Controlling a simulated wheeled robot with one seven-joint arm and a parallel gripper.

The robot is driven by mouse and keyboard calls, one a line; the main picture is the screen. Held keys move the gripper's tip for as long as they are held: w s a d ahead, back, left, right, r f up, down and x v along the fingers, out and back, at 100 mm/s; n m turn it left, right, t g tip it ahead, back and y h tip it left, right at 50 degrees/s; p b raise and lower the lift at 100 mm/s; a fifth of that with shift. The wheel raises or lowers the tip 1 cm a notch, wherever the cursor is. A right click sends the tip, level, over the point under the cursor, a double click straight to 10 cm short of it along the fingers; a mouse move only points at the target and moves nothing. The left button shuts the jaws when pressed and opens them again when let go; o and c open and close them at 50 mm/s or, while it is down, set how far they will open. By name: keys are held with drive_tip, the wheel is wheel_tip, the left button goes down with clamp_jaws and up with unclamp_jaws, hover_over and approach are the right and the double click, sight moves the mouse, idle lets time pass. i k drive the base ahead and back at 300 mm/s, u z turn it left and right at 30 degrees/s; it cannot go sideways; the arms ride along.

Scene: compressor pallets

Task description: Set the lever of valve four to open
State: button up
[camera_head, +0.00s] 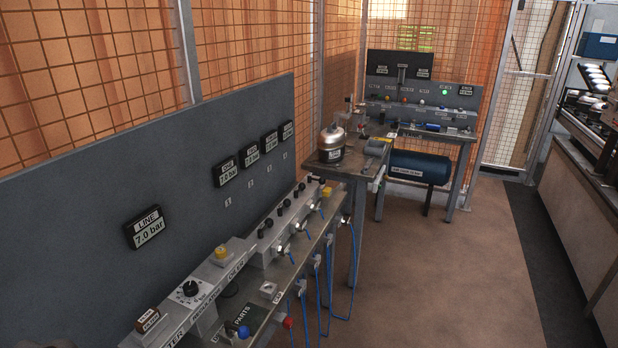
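A grey manifold bench (262,285) runs along the left wall panel, away from me toward the back. Several small valves with silver parts line its front side; one is at the near end of the row (287,250) and another is farther back (321,211). Blue hoses (318,275) hang below them. A row of black knobs (282,211) stands on the block behind. The number labels are too small to read, so I cannot tell which valve is four or how its lever is set. My gripper is not in view.
A dark panel (80,240) carries a LINE gauge (147,227) and several smaller gauges. A workbench (350,168) with a silver-topped vessel (331,145) stands beyond, before a blue tank (420,166). Open brown floor (440,280) lies right, bounded by a counter (585,215).

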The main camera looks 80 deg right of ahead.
sight(322, 180)
drive_tip(key=z, duration=3.45)
drive_tip(key=i, duration=2.55)
drive_tip(key=u, duration=4)
